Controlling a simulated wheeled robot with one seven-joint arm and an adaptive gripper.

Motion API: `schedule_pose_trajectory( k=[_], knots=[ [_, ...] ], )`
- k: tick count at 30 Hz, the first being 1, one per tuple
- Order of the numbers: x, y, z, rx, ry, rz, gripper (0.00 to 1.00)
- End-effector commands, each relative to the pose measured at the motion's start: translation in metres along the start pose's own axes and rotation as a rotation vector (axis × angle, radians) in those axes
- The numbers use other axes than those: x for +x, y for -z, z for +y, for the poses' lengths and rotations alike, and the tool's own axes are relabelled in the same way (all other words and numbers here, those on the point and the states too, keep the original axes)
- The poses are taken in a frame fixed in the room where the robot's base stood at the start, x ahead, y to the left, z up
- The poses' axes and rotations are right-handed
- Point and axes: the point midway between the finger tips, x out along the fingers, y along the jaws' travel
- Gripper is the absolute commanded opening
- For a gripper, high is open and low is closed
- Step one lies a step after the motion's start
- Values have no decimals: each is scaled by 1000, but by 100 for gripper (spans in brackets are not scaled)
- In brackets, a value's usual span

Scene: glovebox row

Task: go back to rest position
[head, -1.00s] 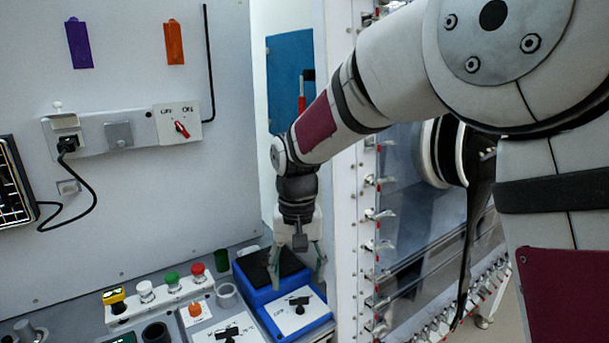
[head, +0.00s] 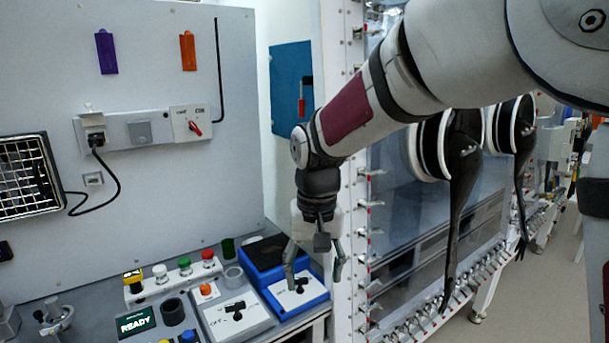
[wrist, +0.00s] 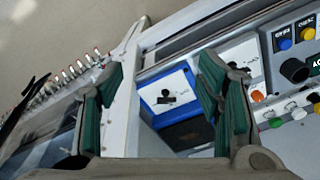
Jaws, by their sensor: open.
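My gripper (head: 315,268) hangs at the end of my arm, pointing down, in front of the right end of the bench in the head view. Its fingers are apart with nothing between them. In the wrist view my gripper (wrist: 160,95) shows two green-padded fingers spread wide. Beyond them is a blue box (wrist: 183,133) with a white panel and a black knob. In the head view the blue box (head: 262,283) is just behind and left of the fingers. I cannot tell any contact.
A grey box with a black knob (head: 236,318), several coloured buttons (head: 185,266) and a READY display (head: 137,322) stand on the bench at left. The glovebox front (head: 400,225) with latches and black gloves (head: 462,165) is at right. Open floor (head: 560,270) lies far right.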

Motion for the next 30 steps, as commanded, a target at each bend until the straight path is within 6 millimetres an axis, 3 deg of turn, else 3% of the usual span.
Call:
schedule_pose_trajectory(
  k=[10, 18, 24, 30],
  knots=[
    [-51, -41, 51, 20, 8, 93, 60],
    [-89, -114, 106, 43, 4, 212, 60],
    [-98, -171, 136, 60, -10, 301, 60],
    [-93, -214, 151, 71, -27, 368, 60]
  ],
)
